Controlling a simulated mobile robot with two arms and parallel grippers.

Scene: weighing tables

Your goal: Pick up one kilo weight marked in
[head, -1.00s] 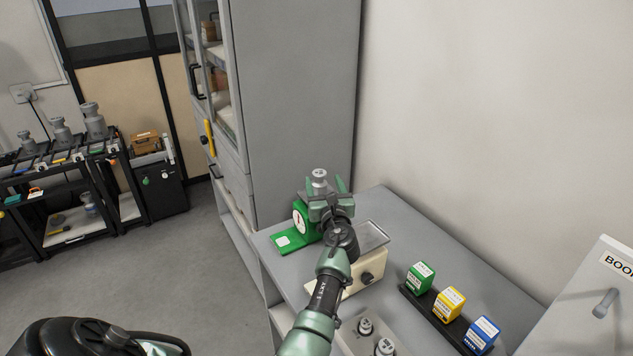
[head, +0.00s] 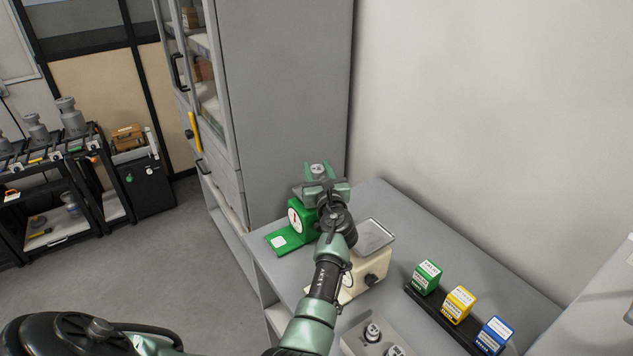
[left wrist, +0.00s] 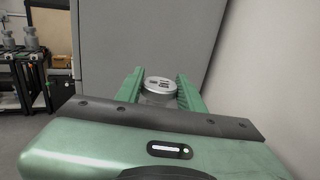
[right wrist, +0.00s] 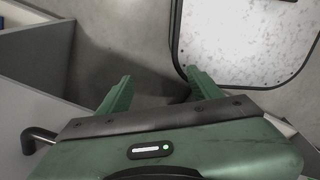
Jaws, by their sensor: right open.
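A grey metal weight (head: 318,169) stands upright between the fingers of my left gripper (head: 322,178), above the green dial scale (head: 297,218). In the left wrist view, its round top (left wrist: 161,84) carries dark marks too small to read. The left fingers (left wrist: 161,95) touch it on both sides and are shut on it. The gripper hides the weight's lower part, so I cannot tell whether it still touches the scale. My right gripper (right wrist: 158,90) is open and empty in the right wrist view, away from the weight.
A cream scale (head: 372,238) with a square pan stands right of the green one. Green (head: 427,277), yellow (head: 459,304) and blue (head: 494,335) boxes sit in a black rack. Small weights (head: 373,331) stand in front. A tall grey cabinet (head: 285,100) rises behind.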

